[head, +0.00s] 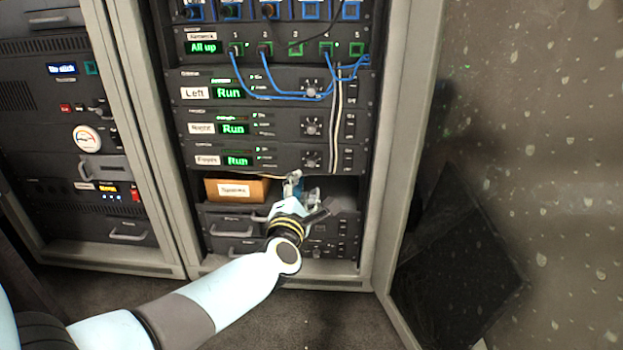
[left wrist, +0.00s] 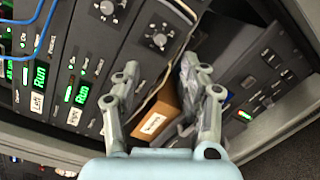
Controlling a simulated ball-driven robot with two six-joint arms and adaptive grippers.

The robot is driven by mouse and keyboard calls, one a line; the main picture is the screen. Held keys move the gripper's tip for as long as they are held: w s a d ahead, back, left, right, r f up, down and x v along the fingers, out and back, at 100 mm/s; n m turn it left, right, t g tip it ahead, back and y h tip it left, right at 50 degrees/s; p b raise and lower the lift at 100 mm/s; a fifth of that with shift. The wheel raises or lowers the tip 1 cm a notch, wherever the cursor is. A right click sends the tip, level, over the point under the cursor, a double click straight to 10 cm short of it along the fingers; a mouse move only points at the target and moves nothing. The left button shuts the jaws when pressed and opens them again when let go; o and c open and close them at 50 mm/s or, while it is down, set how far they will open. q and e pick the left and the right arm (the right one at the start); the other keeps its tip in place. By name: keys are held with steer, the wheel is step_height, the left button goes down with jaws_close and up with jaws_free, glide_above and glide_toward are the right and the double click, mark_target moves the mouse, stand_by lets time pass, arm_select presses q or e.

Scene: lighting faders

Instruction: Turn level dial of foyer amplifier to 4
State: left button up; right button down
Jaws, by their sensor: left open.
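The foyer amplifier (head: 208,160) is the lowest of three similar units in the middle rack, with a white label and a green "Run" display. Its level dial (head: 312,160) is a dark round knob on the right part of its face; its setting is too small to read. The dial also shows in the left wrist view (left wrist: 160,37), ahead of the fingers. My left gripper (head: 300,190) is open and empty, below the dial and in front of the open shelf space. Its two spread fingers (left wrist: 160,75) show in the left wrist view, apart from the dial. My right gripper is not in view.
Two similar amplifiers with dials (head: 312,87) sit above. Blue cables (head: 290,97) loop across the upper one, and pale cables hang right of the dials. A cardboard box (head: 237,190) stands on the shelf below. An open rack door (head: 500,180) fills the right side.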

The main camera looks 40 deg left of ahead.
mark_target(311, 165)
arm_select(q)
steer(key=b+x, duration=0.2)
steer(key=x, duration=0.6)
steer(key=shift+w+a+f+b, duration=0.2)
steer(key=shift+w+b, duration=0.1)
steer(key=shift+w+a+r, duration=0.1)
steer(key=shift+w+a, duration=0.05)
steer(key=shift+w, duration=0.3)
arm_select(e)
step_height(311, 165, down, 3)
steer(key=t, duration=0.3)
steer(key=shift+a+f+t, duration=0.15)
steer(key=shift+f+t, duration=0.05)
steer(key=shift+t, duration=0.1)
arm_select(q)
jaws_close()
